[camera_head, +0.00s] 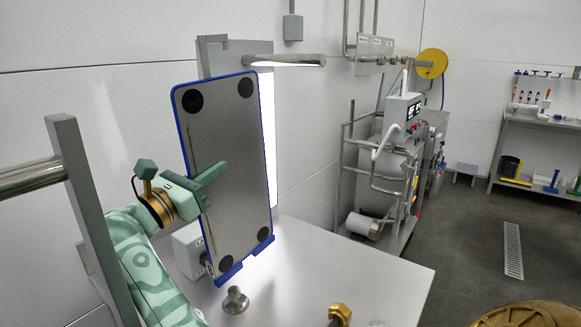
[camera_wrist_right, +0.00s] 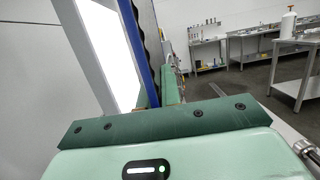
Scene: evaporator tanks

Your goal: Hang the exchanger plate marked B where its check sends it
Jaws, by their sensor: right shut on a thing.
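The exchanger plate (camera_head: 232,135) is a grey sheet with a blue edge and a dark round spot in each corner. It stands nearly upright, slightly tilted, in front of a bright light panel (camera_head: 267,120). I see no letter on it. My right gripper (camera_head: 207,186) is shut on its left edge. In the right wrist view the plate's blue edge (camera_wrist_right: 143,45) rises beyond the green jaws (camera_wrist_right: 155,103), with a dark wavy strip alongside and the lit panel (camera_wrist_right: 103,50) to the left. I cannot tell whether the plate's bottom touches the table. My left gripper is not in view.
The metal table (camera_head: 340,275) holds a grey box (camera_head: 188,252) partly behind the plate and a metal knob (camera_head: 236,300) in front. Piping and a tank (camera_head: 385,170) stand to the right, with a shelf rack (camera_head: 545,125) beyond.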

